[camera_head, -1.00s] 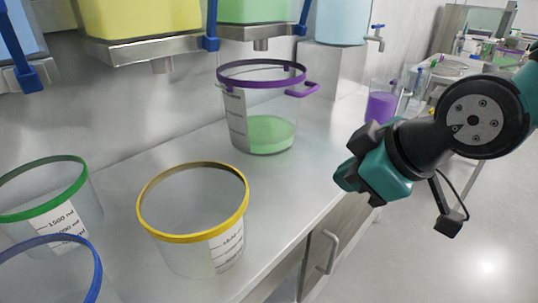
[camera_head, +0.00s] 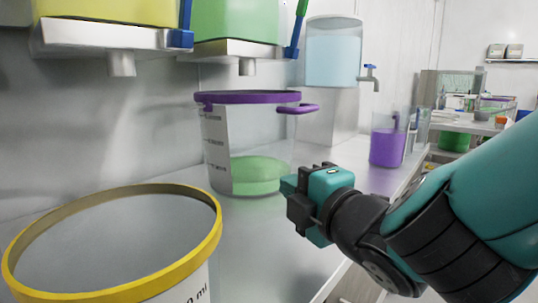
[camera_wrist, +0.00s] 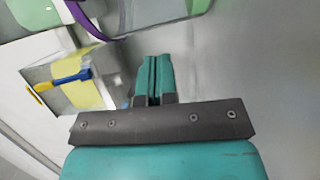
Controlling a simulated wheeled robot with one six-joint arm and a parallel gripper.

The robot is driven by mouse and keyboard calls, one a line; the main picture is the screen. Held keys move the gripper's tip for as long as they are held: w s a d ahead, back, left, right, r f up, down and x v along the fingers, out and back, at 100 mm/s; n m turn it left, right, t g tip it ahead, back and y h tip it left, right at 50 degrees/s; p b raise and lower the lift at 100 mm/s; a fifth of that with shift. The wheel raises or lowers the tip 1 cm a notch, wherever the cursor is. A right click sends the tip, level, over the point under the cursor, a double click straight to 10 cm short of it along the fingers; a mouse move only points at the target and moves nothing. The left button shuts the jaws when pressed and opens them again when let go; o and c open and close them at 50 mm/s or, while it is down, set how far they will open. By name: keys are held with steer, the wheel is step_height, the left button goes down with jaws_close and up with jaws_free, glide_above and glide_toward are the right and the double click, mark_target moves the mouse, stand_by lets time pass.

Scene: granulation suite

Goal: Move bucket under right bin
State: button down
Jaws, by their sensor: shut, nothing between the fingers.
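A clear bucket with a purple rim (camera_head: 248,97) and purple side handle stands on the counter, with green liquid in its bottom. It is below the bin of green liquid (camera_head: 235,20), whose metal outlet is above it. To the left is a bin of yellow liquid (camera_head: 110,10). A yellow-rimmed clear bucket (camera_head: 125,245) stands in the left foreground, its lower part cut off. My gripper (camera_head: 290,200) is shut and empty, just right of the purple-rimmed bucket near its base. In the wrist view, my gripper's fingers (camera_wrist: 154,80) are together, and the purple rim (camera_wrist: 95,20) shows at upper left.
A light blue tank with a tap (camera_head: 333,50) stands at the back right on a metal block. A jug of purple liquid (camera_head: 387,147) stands right of it on the counter. The wall is close behind the bins. Bare counter (camera_head: 255,245) lies between the two buckets.

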mark_target(261, 158)
steer(key=p, duration=0.2)
steer(key=w+a+p, duration=0.1)
steer(key=shift+w+a+r+p, duration=0.1)
steer(key=shift+w+r+p, duration=0.05)
steer(key=shift+r+p, duration=0.2)
steer(key=p+x, duration=0.4)
steer(key=x, duration=0.2)
steer(key=shift+w+a+p, duration=0.1)
steer(key=shift+w+p, duration=0.2)
steer(key=shift+p, duration=0.1)
steer(key=w+p, duration=0.2)
steer(key=shift+d+p, duration=0.25)
steer(key=shift+p, duration=0.05)
steer(key=p, duration=0.1)
steer(key=w+p, duration=0.1)
steer(key=shift+w+d+f+p, duration=0.15)
steer(key=shift+w+p, duration=0.15)
steer(key=shift+w+f+p, duration=0.2)
steer(key=shift+p, duration=0.1)
